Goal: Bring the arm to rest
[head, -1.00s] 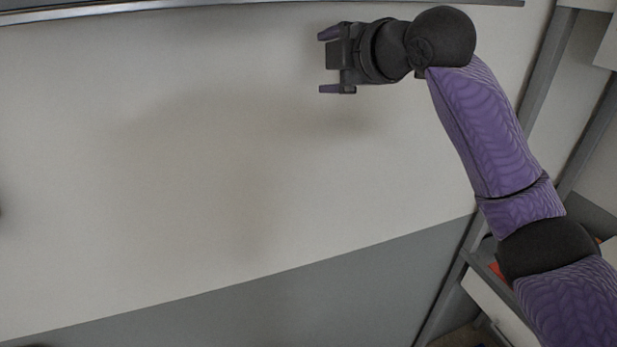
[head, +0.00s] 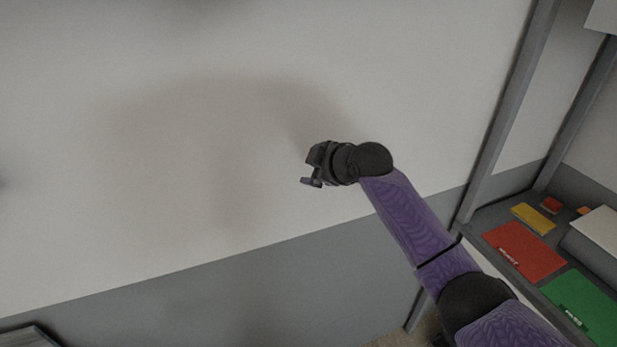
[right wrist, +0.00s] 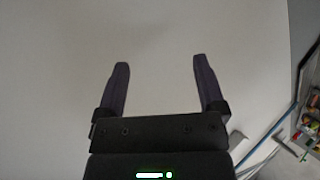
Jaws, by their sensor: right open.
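My right gripper (head: 310,170) is in the middle of the head view, at the end of my purple arm that comes in from the lower right. Its fingers point left in front of a bare, pale wall. In the right wrist view the gripper (right wrist: 160,78) has its two purple fingers apart, with nothing between them. My left gripper does not show in the head view.
A shelf at the right holds a red item (head: 524,250), a green item (head: 582,305) and a yellow item (head: 533,218). A grey upright post (head: 508,110) stands beside it. The wall (head: 150,150) around the gripper is clear.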

